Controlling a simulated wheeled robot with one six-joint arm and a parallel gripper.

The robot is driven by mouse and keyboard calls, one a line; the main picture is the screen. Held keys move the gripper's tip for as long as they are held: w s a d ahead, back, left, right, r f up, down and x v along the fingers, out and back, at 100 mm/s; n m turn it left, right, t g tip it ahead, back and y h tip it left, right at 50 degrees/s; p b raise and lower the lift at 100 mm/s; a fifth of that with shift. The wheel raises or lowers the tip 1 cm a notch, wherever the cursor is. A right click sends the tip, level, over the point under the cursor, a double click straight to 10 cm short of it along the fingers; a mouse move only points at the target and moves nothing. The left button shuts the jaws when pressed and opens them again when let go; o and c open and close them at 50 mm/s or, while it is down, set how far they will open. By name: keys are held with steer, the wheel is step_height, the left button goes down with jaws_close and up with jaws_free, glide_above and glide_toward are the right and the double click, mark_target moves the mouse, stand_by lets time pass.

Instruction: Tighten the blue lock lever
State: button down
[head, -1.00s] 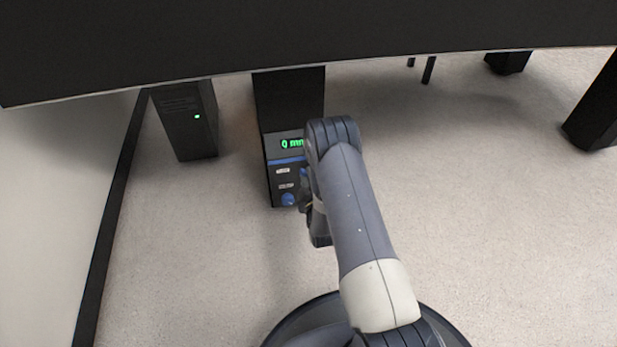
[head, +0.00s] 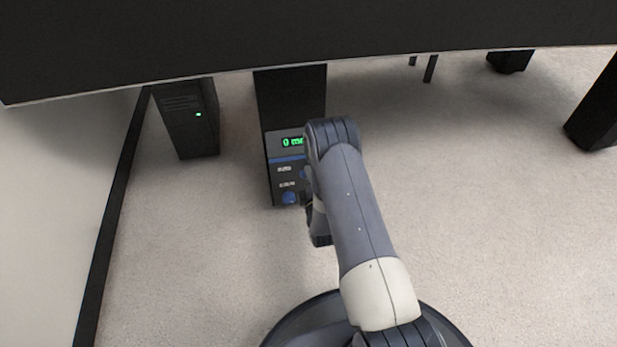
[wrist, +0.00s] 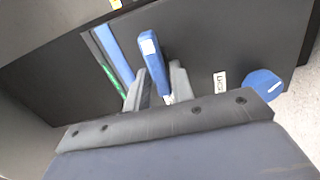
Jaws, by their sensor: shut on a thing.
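The blue lock lever (wrist: 151,58) stands out from the dark front panel in the wrist view, with a small white patch at its end. My gripper (wrist: 158,74) has one grey finger on each side of the lever and is shut on it. My arm hides the fingers and most of the lever there.
The dark unit (head: 290,95) has a green display (head: 292,142) reading 0 and a blue knob (head: 289,198) below. The knob (wrist: 262,84) also shows right of my gripper. A dark computer tower (head: 188,120) stands left. A dark tabletop (head: 300,35) overhangs.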

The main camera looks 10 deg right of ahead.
stand_by(0.3)
steer(key=c, duration=1.4)
jaws_free()
steer(key=s+p, duration=0.3)
steer(key=s, duration=0.8)
steer(key=shift+w, duration=0.15)
steer(key=w+b, duration=0.3)
steer(key=w, duration=0.7)
steer(key=shift+w, duration=0.35)
